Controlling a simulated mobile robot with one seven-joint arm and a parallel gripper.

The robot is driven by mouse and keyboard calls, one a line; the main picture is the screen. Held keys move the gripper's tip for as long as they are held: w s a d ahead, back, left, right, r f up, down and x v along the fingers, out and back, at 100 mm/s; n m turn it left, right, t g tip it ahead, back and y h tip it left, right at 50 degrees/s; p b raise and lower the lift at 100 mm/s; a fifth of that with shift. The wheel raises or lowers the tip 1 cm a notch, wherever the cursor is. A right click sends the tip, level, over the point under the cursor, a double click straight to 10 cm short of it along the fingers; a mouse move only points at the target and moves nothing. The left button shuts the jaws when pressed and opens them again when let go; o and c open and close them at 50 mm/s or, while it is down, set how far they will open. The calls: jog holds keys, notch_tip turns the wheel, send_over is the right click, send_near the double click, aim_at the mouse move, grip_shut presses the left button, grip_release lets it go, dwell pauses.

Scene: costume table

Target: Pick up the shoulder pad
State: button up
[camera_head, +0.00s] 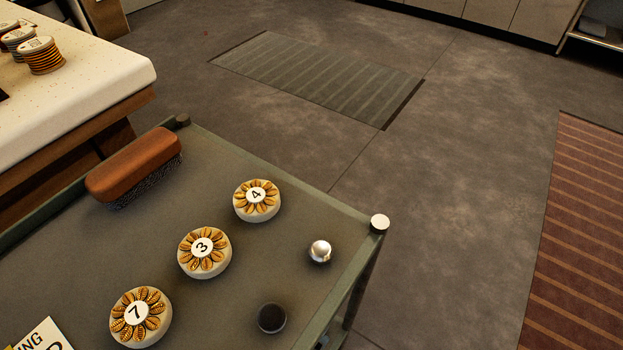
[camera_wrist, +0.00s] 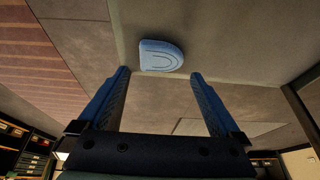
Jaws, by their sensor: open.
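The pad shows just beyond the fingertips, roughly centred across the gap and apart from both fingers. How far away it is cannot be told. Neither the pad nor my gripper shows in the head view.
A green-grey table (camera_head: 195,310) holds a brown brush (camera_head: 135,165), numbered discs (camera_head: 205,252), a silver ball (camera_head: 320,250) and a dark round piece (camera_head: 272,318). A white-topped counter (camera_head: 75,75) stands at upper left. Open floor (camera_head: 440,190) lies right, before a striped rug (camera_head: 580,240).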

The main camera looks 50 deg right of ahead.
jog(key=b+x, duration=0.3)
jog(key=x, duration=0.2)
jog(key=shift+f, duration=0.15)
jog(key=c, duration=1.1)
notch_tip(320, 180, up, 10)
jog(key=p, duration=0.5)
jog(key=shift+w, duration=0.1)
